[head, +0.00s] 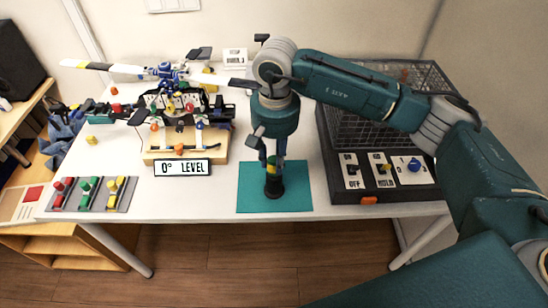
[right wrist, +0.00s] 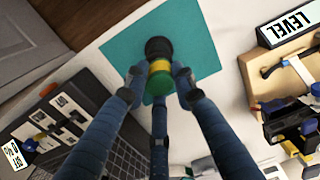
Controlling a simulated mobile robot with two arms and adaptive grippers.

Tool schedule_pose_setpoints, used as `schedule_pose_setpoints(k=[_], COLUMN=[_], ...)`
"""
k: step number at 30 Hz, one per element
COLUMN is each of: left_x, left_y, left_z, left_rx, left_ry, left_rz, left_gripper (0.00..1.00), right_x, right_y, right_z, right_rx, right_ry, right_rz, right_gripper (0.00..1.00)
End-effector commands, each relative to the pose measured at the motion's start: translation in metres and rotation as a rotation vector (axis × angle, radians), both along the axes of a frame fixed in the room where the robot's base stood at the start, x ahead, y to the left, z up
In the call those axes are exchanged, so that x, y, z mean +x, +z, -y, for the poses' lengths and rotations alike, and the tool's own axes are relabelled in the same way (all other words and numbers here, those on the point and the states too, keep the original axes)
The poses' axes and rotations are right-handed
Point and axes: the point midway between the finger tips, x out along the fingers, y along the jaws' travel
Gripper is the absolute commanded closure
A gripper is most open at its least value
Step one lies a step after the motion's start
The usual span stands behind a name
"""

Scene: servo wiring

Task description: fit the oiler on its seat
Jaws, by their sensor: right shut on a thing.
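The oiler, with a green top and a yellow band (right wrist: 160,67), stands upright over the teal mat (head: 297,192) at the table's front. A round black part (head: 273,188) is at its bottom; I cannot tell whether this is the oiler's own foot or a separate seat. My right gripper (head: 272,164) points down and is shut on the oiler. In the right wrist view its fingers (right wrist: 158,82) surround the green and yellow part. The fingers hide part of the oiler in the head view. My left gripper is not in view.
A rotor model (head: 170,72) stands behind the wooden board with the "0° LEVEL" plate (head: 183,168). A plate with red, green and yellow levers (head: 88,206) lies front left. A black wire cage (head: 375,125) with a switch panel (head: 384,170) stands right.

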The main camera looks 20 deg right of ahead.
Motion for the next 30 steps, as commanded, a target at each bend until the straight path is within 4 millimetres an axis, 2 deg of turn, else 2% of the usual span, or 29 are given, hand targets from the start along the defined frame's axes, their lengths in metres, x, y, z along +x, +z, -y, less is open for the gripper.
schedule_pose_setpoints(k=[10,11,14,24,26,30], left_x=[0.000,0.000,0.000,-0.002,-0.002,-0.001], left_y=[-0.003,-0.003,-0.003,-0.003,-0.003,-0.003], left_z=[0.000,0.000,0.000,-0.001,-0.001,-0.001], left_rx=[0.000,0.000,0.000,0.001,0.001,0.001], left_ry=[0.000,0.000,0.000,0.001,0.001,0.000], left_rz=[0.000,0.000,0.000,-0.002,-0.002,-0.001], left_gripper=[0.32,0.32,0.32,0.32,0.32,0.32], right_x=[0.000,0.000,0.000,0.000,0.001,0.001], right_y=[-0.003,-0.003,-0.003,-0.001,0.005,0.027], right_z=[0.000,0.000,0.000,0.000,0.000,0.000], right_rx=[0.000,0.000,0.000,0.000,0.000,0.001], right_ry=[0.000,0.000,0.000,0.000,0.000,0.001], right_rz=[0.000,0.000,0.000,0.001,0.002,0.006], right_gripper=[1.00,0.72,0.53,0.52,0.52,0.52])
